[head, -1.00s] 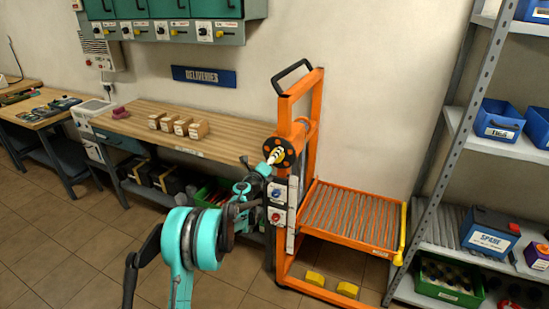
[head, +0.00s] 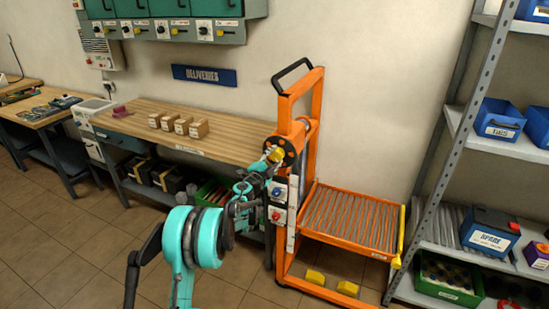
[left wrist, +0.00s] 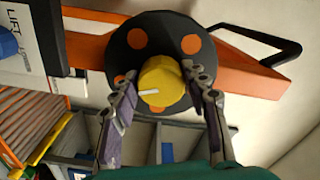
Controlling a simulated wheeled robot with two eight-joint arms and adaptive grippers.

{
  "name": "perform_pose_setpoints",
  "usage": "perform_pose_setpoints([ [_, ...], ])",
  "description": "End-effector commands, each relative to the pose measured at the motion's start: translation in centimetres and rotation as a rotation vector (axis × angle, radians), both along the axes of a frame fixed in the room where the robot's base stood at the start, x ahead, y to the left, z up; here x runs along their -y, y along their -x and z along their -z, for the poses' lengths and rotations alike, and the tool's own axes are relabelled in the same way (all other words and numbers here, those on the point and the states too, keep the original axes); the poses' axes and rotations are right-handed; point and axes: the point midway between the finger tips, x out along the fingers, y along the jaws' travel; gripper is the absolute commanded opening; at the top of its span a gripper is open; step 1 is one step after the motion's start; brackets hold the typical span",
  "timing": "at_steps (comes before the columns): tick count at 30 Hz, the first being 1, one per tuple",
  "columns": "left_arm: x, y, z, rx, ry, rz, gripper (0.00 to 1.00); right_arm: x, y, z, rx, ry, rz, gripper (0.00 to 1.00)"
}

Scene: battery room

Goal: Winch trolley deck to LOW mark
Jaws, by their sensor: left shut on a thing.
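The orange winch trolley (head: 318,110) stands right of the workbench. Its slatted deck (head: 400,225) sits level, partway up the mast. The winch hub is a black disc with orange spots (left wrist: 118,48) and a yellow knob (left wrist: 160,78) bearing a white line at its centre. My left gripper (head: 270,160) is at the hub; in the left wrist view its fingers (left wrist: 160,92) lie on both sides of the knob and are shut on it. A pale strip (head: 293,205) runs down the mast; no LOW mark is readable. My right gripper is out of view.
A panel with a red and a blue control (head: 278,204) is on the mast below the hub. The workbench (head: 225,133) with several small boxes is to the left. Metal shelving (head: 458,110) stands close on the right. Two yellow blocks (head: 315,277) lie on the trolley base.

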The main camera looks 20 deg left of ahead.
Motion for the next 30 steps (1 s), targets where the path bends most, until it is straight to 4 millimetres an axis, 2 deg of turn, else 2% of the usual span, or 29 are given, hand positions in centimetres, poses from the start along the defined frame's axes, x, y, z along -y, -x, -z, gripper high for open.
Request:
perform_pose_setpoints([
  [30, 0.37, 0.06, 0.4, -0.081, 0.959, -0.001, 0.16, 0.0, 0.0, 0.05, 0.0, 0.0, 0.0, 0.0],
])
